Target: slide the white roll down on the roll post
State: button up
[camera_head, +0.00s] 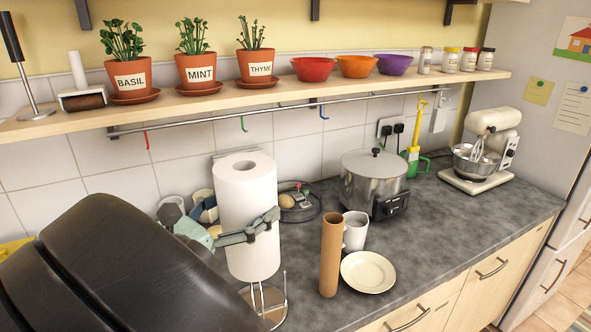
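The white roll (246,195) is upright in the middle of the view, with its dark core hole showing on top. My gripper (246,228) reaches in from the left at about the roll's mid-height. One finger lies across the roll's front and appears closed against it; the other finger is hidden behind the roll. A short length of post shows under the roll's lower end, leaving a gap above the base. The rest of the post is hidden.
A brown cardboard tube (330,255) stands right of the roll, beside a white mug (355,231) and a cream plate (368,272). A steel pot (373,184) is behind them. A shelf (290,90) with a rail runs above. Clear counter lies to the right.

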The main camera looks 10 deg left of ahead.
jog(key=shift+f+b, duration=2.8)
jog(key=shift+f, duration=4.25)
jog(key=o, duration=1.3)
jog(key=shift+o, duration=0.2)
jog(key=v, duration=1.2)
jog(key=shift+f, duration=0.1)
